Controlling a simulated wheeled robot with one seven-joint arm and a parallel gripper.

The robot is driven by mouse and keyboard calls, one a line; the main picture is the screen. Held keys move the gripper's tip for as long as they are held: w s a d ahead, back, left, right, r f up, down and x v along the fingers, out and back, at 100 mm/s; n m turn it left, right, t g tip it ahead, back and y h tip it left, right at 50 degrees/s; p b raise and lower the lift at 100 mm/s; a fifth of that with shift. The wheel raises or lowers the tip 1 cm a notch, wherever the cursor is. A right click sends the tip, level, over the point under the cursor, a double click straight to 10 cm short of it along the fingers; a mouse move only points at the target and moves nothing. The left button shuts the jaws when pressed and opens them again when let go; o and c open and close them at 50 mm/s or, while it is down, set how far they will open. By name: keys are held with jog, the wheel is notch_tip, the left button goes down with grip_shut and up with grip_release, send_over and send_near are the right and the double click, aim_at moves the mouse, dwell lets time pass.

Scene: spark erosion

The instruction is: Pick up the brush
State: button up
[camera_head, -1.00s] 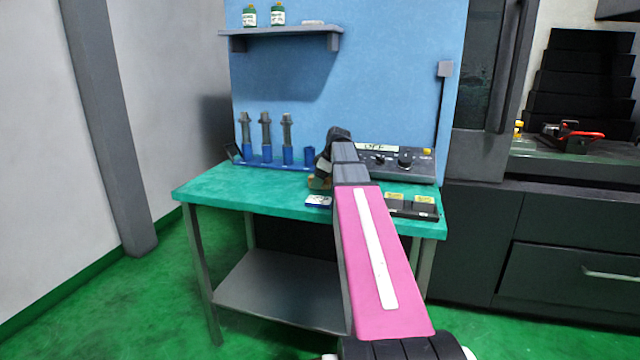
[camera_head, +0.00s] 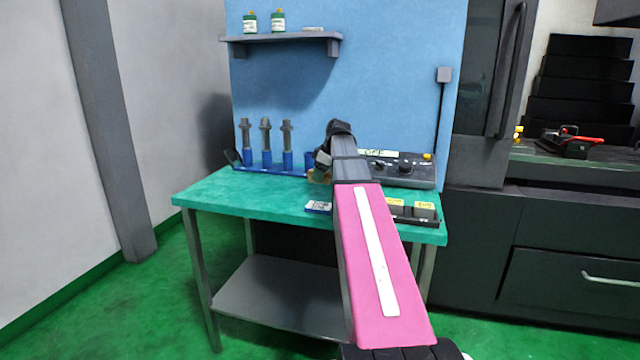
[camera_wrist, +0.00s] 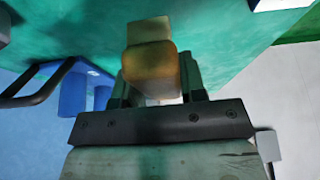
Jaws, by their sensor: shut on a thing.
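The brush (camera_wrist: 150,70) shows in the wrist view as a yellow-brown, wood-coloured block between my gripper's two dark fingers. My gripper (camera_wrist: 156,88) is shut on it. In the head view a small brown bit of the brush (camera_head: 318,176) shows just below my gripper (camera_head: 321,162), over the back of the green bench top. My own arm hides most of it there. I cannot tell from these views how far it is above the bench.
The green bench (camera_head: 240,205) carries a blue rack (camera_head: 270,168) with several grey holders at the back left. A control box (camera_head: 410,172) stands at the back right. A small blue-and-white box (camera_head: 318,207) and a dark tray (camera_head: 425,219) lie near the front. A shelf (camera_head: 285,38) hangs above.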

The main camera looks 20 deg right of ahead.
jog(key=s+a+r, duration=0.6)
jog(key=s, duration=0.3)
jog(key=shift+a+r, duration=0.25)
jog(key=shift+a, duration=0.15)
jog(key=shift+o, duration=0.7)
